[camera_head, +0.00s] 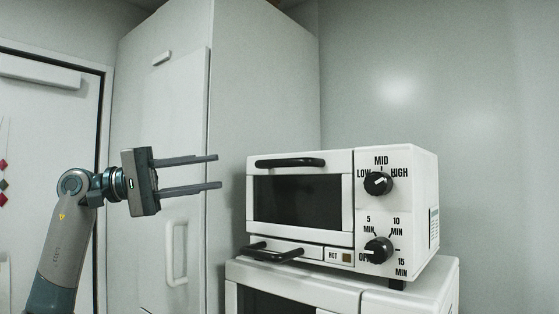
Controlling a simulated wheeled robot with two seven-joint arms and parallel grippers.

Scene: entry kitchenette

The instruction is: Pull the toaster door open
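The white toaster oven (350,170) stands in the middle right of the head view. Its door (298,203) has a dark window and looks shut. The black door handle (290,162) runs along the door's top edge. My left gripper (219,172) is to the left of the toaster, at about the height of the door's upper half. Its two long fingers point right and are spread apart with nothing between them. In the picture a gap shows between the fingertips and the door. My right gripper is not in view.
The toaster stands on another white appliance (408,296). Two black knobs are on its right panel, and a lower black handle (272,253) juts out below the door. A tall pale cabinet (262,90) stands behind my gripper. A white door (45,150) is at far left.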

